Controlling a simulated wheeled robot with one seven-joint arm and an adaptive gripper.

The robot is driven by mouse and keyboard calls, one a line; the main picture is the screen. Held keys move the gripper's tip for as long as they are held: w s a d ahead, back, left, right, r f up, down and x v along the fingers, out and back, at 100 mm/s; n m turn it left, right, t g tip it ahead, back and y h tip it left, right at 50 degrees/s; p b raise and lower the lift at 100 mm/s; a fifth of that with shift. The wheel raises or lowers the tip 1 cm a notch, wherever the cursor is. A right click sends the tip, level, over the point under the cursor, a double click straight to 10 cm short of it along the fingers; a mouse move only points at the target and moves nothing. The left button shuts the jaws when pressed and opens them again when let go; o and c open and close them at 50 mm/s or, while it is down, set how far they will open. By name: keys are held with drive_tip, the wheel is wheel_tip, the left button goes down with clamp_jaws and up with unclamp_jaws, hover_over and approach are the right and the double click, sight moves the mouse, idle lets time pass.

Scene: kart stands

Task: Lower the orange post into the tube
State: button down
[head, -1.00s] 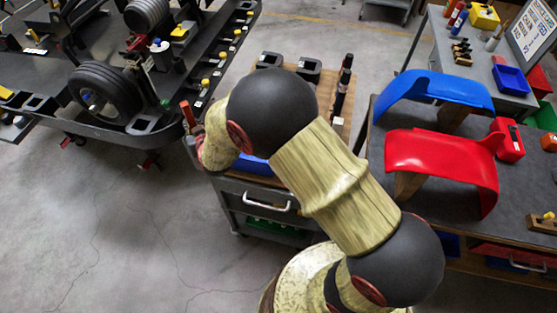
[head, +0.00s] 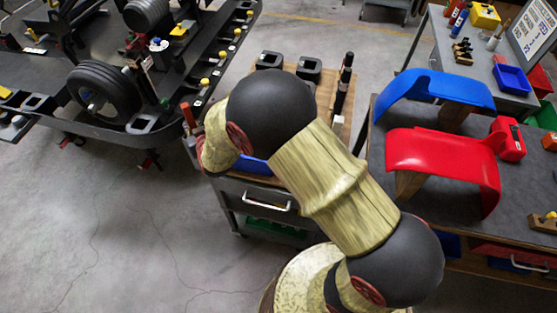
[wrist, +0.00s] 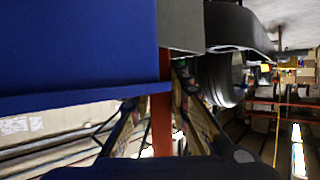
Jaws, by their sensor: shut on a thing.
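The orange post (wrist: 163,125) stands upright in the wrist view, between the fingers of my gripper (wrist: 158,92). My gripper is shut on it. The top of the wrist picture hides the post's far end behind a large blue shape (wrist: 75,45) and a grey block (wrist: 181,25). In the head view a short orange-red length of the post (head: 187,114) shows left of my wrist, at the left edge of the tool cart. My arm covers the gripper fingers there. I cannot make out the tube in either view.
The tool cart (head: 258,197) stands under my arm, with black holders (head: 309,68) on top. A kart with a tyre (head: 102,91) is at the left. A bench with blue (head: 437,88) and red (head: 440,150) curved panels is at the right. Floor is clear at lower left.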

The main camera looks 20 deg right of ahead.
drive_tip(key=shift+f+b, duration=0.85)
drive_tip(key=shift+f, duration=0.15)
idle(0.5)
drive_tip(key=c, duration=1.6)
unclamp_jaws()
drive_tip(key=shift+c, duration=0.2)
drive_tip(key=shift+s+f, duration=0.1)
drive_tip(key=shift+f, duration=0.05)
drive_tip(key=shift+s, duration=0.1)
drive_tip(key=v, duration=1.1)
drive_tip(key=shift+s+r, duration=0.3)
